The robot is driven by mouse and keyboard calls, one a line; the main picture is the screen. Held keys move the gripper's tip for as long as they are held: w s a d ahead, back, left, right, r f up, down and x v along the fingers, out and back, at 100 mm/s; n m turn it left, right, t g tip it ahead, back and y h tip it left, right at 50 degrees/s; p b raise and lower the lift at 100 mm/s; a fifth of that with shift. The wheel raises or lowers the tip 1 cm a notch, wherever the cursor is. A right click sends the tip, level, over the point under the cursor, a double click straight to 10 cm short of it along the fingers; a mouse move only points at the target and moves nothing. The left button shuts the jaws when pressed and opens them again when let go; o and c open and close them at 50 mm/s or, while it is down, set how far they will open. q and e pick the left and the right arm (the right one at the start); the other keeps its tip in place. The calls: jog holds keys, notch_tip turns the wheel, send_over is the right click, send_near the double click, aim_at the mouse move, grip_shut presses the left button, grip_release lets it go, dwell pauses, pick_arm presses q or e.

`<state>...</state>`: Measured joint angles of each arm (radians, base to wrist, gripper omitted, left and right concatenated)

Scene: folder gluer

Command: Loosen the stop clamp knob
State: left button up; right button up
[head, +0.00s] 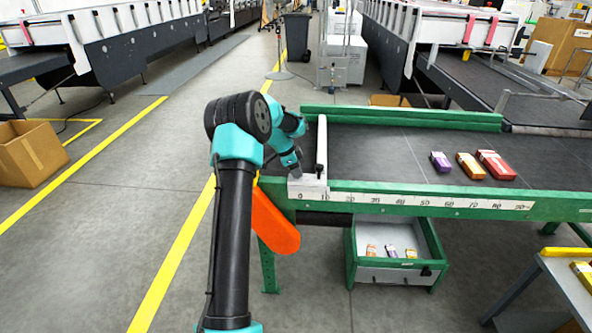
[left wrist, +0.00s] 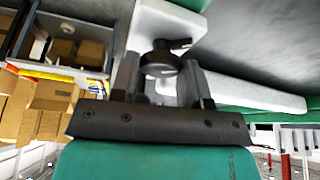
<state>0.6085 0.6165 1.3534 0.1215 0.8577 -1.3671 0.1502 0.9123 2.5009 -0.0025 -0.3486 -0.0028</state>
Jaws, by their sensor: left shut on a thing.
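The white stop (head: 321,145) runs across the left end of the dark belt, with its clamp block (head: 308,187) over the zero end of the ruler. A small black part (head: 319,171) stands on it. In the left wrist view the dark round clamp knob (left wrist: 158,63) sits between the two fingers of my left gripper (left wrist: 157,80), beside the white stop bar (left wrist: 250,92). My right gripper is not in view.
The green-railed table (head: 420,190) carries a purple box (head: 440,162), an orange box (head: 470,166) and a red box (head: 496,165), well right of the stop. A green-framed bin (head: 395,275) with small boxes stands below. An orange panel (head: 275,222) hangs at the table's left end.

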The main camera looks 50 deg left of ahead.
pick_arm(q)
jog(key=n+y, duration=0.1)
jog(key=n, duration=0.1)
jog(key=n+t+y, duration=0.1)
jog(key=n, duration=0.2)
jog(key=shift+d, duration=0.15)
jog(key=n+y, duration=0.1)
jog(key=n, duration=0.2)
jog(key=n+y, duration=0.1)
jog(key=n, duration=0.2)
jog(key=shift+d, duration=0.1)
jog(key=shift+d+n+g+y, duration=0.1)
jog(key=shift+n+g+y, duration=0.35)
jog(key=shift+n, duration=1)
jog(key=shift+n+g+y, duration=0.35)
jog(key=shift+n+y, duration=0.2)
jog(key=shift+n, duration=0.9)
jog(key=shift+w+n+g+y, duration=0.1)
jog(key=shift+n+g+y, duration=0.25)
jog(key=shift+n, duration=0.9)
jog(key=shift+n+g+y, duration=0.15)
jog(key=shift+n+g, duration=0.3)
jog(key=shift+n, duration=0.8)
jog(key=o, duration=0.9)
